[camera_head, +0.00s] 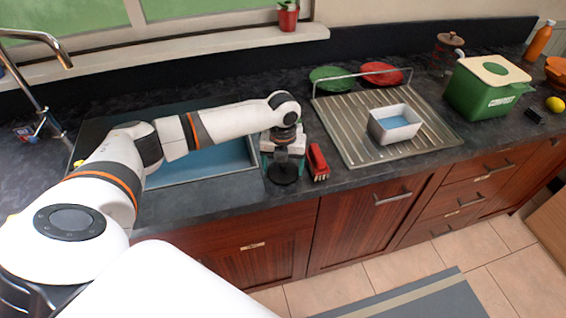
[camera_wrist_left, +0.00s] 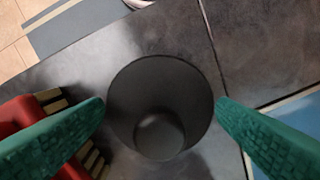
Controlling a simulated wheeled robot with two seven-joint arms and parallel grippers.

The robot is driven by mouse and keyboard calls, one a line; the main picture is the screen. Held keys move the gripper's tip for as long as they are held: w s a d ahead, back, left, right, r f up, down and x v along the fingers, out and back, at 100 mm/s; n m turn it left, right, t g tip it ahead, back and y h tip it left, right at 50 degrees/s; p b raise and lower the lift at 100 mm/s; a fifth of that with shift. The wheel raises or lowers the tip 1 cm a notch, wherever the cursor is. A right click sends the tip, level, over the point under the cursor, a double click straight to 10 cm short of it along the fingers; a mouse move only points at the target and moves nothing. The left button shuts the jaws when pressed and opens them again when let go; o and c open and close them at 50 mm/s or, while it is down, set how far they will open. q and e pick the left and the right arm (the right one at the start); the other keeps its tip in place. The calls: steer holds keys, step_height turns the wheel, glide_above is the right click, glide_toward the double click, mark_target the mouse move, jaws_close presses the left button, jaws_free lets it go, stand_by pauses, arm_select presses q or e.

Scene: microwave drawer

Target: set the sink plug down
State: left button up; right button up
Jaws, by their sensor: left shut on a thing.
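The sink plug, a dark round cup-like piece, is in my left gripper's grip. In the head view the plug (camera_head: 284,174) is a black disc under the gripper, over the strip of counter right of the sink. My left gripper (camera_head: 283,152) points down and is shut on it. In the left wrist view the plug (camera_wrist_left: 158,82) lies between the two green fingers of the gripper (camera_wrist_left: 161,106). I cannot tell whether its underside touches the counter. My right gripper is not in view.
The blue-bottomed sink (camera_head: 205,166) is just left of the plug. A red brush (camera_head: 317,160) stands close on its right, also in the left wrist view (camera_wrist_left: 22,120). Farther right are the ribbed drainboard (camera_head: 345,132), a white tub (camera_head: 395,125) and a green bin (camera_head: 485,92).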

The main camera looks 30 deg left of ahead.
arm_select(q)
steer(key=shift+f, duration=0.1)
steer(key=o, duration=0.9)
steer(key=shift+r+b, duration=1.35)
steer(key=shift+r, duration=4.8)
